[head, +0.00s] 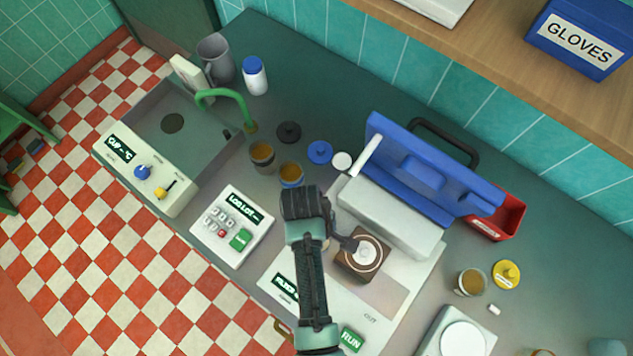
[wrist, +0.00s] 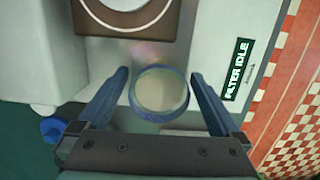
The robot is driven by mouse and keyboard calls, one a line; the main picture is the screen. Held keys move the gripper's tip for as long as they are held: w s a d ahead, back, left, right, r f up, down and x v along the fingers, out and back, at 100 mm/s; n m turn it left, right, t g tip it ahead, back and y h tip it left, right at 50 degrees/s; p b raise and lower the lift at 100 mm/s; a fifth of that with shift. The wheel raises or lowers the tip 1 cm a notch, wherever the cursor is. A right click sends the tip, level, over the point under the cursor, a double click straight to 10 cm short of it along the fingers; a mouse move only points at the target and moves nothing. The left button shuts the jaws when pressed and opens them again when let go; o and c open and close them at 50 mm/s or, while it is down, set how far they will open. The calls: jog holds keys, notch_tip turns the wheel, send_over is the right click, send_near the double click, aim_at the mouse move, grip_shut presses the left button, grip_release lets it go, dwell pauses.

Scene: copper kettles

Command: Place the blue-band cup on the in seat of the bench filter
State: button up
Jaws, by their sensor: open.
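The blue-band cup (head: 291,173), with brown contents, stands on the counter beside the bench filter (head: 393,216). In the wrist view the same cup (wrist: 160,92) shows from above as a blue ring between my fingers. My gripper (head: 295,190) is open around the cup, with a gap visible on each side; its fingers also show in the wrist view (wrist: 160,76). The filter's blue lid (head: 425,165) is raised. A brown square seat (head: 348,266) with a pale round centre is on the filter; I cannot read which seat it is. Its display (wrist: 238,69) reads FILTER IDLE.
Another brown-filled cup (head: 262,156) stands close left of the blue-band cup. A black lid (head: 289,131) and blue lid (head: 320,152) lie behind. A keypad box (head: 232,227) sits front left, the sink (head: 172,124) beyond. A yellow-banded cup (head: 470,282) stands at right.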

notch_tip(320, 180, up, 11)
jog(key=w+a, duration=0.1)
jog(key=w+a+r+m+t+y, duration=0.3)
jog(key=w+r+t, duration=0.6)
jog(key=w+r, duration=0.75)
jog(key=w+d+r+m+t+h, duration=0.1)
jog(key=w+r+m+t, duration=0.35)
jog(key=r, duration=1.05)
notch_tip(320, 180, up, 17)
jog(key=d+t, duration=0.2)
jog(key=t, duration=0.5)
jog(key=s+r+m+t, duration=0.1)
jog(key=s+r+t, duration=0.3)
jog(key=r, duration=0.5)
jog(key=s+r+m+t+h, duration=0.1)
jog(key=s+r+t, duration=0.3)
jog(key=s+r, duration=0.4)
jog(key=shift+s+d+r+m, duration=0.15)
jog(key=shift+d+r+m, duration=0.3)
jog(key=shift+r+m, duration=0.2)
jog(key=shift+f, duration=0.1)
